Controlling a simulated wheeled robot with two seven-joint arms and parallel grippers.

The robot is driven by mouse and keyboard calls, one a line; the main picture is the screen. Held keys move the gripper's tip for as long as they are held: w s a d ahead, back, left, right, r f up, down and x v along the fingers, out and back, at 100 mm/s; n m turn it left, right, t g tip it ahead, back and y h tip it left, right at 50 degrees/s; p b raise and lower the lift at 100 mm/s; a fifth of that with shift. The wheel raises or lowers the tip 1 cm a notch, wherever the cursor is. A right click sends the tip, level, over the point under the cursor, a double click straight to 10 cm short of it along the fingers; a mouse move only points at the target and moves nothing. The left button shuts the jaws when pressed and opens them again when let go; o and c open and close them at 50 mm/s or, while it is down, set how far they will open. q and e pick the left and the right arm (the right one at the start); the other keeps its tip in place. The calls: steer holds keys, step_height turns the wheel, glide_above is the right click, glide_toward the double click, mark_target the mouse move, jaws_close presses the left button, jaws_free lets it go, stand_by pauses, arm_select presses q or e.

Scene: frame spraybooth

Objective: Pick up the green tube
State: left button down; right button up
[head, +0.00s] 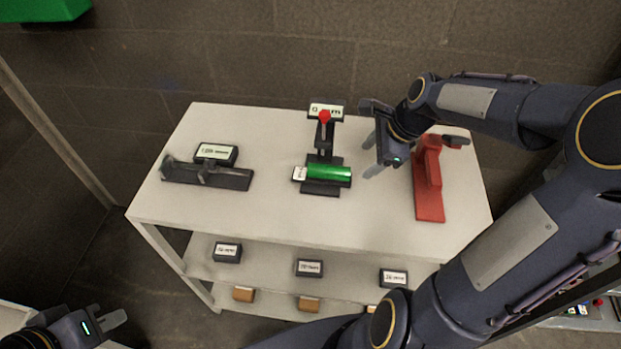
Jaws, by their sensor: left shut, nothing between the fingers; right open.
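The green tube (328,173) lies on its side on a small black stand (319,188) near the middle of the white table's top. A white label or cap shows at its left end. My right gripper (369,158) is open just to the right of the tube, its fingers pointing left toward the tube's right end, apart from it. My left gripper (115,318) is shut and empty at the lower left, away from the table top.
The white table (270,225) also holds a grey clamp-like tool (225,178) at left, a black stand with a red knob (325,116) behind the tube, and a red tool (428,185) at right. Labelled dark boxes (309,268) sit on the lower shelf.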

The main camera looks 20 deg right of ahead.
mark_target(322, 173)
steer(key=shift+m, duration=0.5)
steer(key=x, duration=0.4)
steer(key=p+x, duration=0.1)
steer(key=x, duration=0.3)
steer(key=shift+w+f, duration=0.3)
steer(key=shift+w, duration=0.05)
steer(key=shift+c, duration=0.5)
steer(key=c, duration=1)
steer(key=shift+r, duration=0.15)
steer(key=shift+c, duration=0.2)
